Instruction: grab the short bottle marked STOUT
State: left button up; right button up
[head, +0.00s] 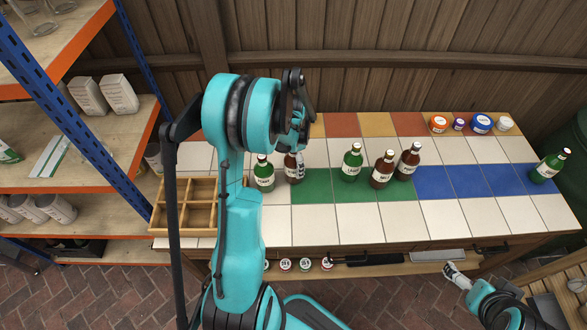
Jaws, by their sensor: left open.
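Several small bottles stand upright on the tiled table. A brown bottle (290,173) stands partly hidden behind my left gripper (299,164), whose jaws are open close to it; I cannot tell whether they touch. A green bottle (264,174) stands just left of it. Another green bottle (351,164), a brown bottle (382,171) and a second brown bottle (408,163) stand on and near the green tiles. The labels are too small to tell surely which says STOUT. My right gripper (455,271) is low at the table's front edge, away from the bottles.
Colored lids (481,123) lie at the back right. A wooden divided box (202,190) sits at the left, beside a blue-and-orange shelf (75,117). The front white tiles are clear.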

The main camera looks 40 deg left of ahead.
pick_arm(q)
jog(key=c, duration=1.8)
jog(key=shift+r, duration=0.1)
